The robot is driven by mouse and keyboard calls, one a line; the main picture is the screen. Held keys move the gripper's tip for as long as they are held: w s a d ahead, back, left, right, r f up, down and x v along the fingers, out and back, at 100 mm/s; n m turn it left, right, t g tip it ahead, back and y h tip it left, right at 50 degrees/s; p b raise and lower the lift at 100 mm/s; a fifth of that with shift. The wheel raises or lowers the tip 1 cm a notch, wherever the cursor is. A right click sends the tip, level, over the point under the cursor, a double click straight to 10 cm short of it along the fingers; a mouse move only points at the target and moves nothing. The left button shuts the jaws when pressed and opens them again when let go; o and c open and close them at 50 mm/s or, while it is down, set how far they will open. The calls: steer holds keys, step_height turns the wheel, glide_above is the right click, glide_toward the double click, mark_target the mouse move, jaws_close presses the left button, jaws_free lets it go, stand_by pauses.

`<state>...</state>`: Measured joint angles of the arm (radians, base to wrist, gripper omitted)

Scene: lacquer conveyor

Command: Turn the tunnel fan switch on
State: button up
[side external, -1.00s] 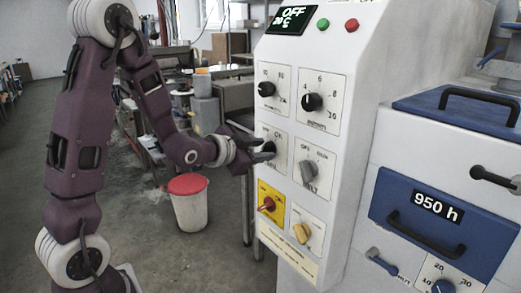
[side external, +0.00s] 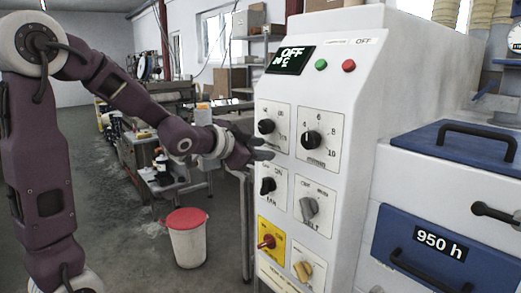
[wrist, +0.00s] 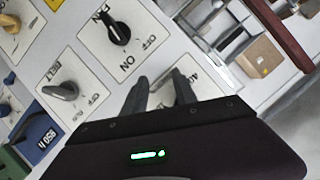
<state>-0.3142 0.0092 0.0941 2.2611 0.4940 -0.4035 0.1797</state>
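The tunnel fan switch (side external: 268,186) is a black knob on a white plate at the left of the machine's panel. In the wrist view the fan switch (wrist: 119,33) shows uncovered, with FAN, OFF and ON printed around it. Its handle seems to lean nearer ON than OFF, but its pointer mark is too small to be certain. My gripper (side external: 264,148) is just above the switch in the side view, below the upper left knob.
The belt knob (side external: 309,209) is right of the fan switch. A red switch on a yellow plate (side external: 267,242) and a yellow knob (side external: 302,271) are below. A black knob (side external: 266,126) and a larger dial (side external: 312,139) are above. The display (side external: 291,60) reads OFF.

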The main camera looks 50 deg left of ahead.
steer(key=n+h, duration=0.2)
steer(key=n, duration=0.1)
glide_toward(262, 181)
steer(key=w, duration=0.3)
steer(key=x, duration=0.3)
steer(key=f+x, duration=0.1)
steer(key=x, duration=0.2)
steer(key=shift+s+a, duration=0.1)
steer(key=shift+w+f, duration=0.15)
steer(key=shift+w, duration=0.1)
jaws_close()
